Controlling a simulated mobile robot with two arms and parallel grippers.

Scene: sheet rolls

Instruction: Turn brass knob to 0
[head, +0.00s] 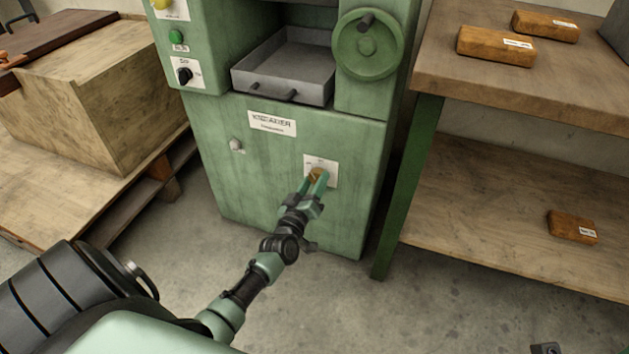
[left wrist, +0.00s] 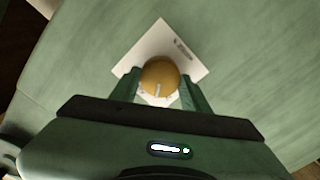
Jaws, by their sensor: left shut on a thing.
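The brass knob (head: 316,175) sits on a white label plate (head: 331,168) low on the front of the green machine (head: 290,150). In the left wrist view the round brass knob (left wrist: 159,77) shows a pale pointer line on its face, running toward the bottom of the picture. My left gripper (head: 318,180) is shut on the knob, with one finger on each side of it, as the left wrist view also shows (left wrist: 160,88). The markings on the plate are too small or blurred to read.
A grey tray (head: 285,72) and a green handwheel (head: 368,43) are above on the machine. A black selector knob (head: 184,75) is at upper left. A workbench (head: 510,75) with brown blocks stands right, a wooden crate (head: 95,90) left.

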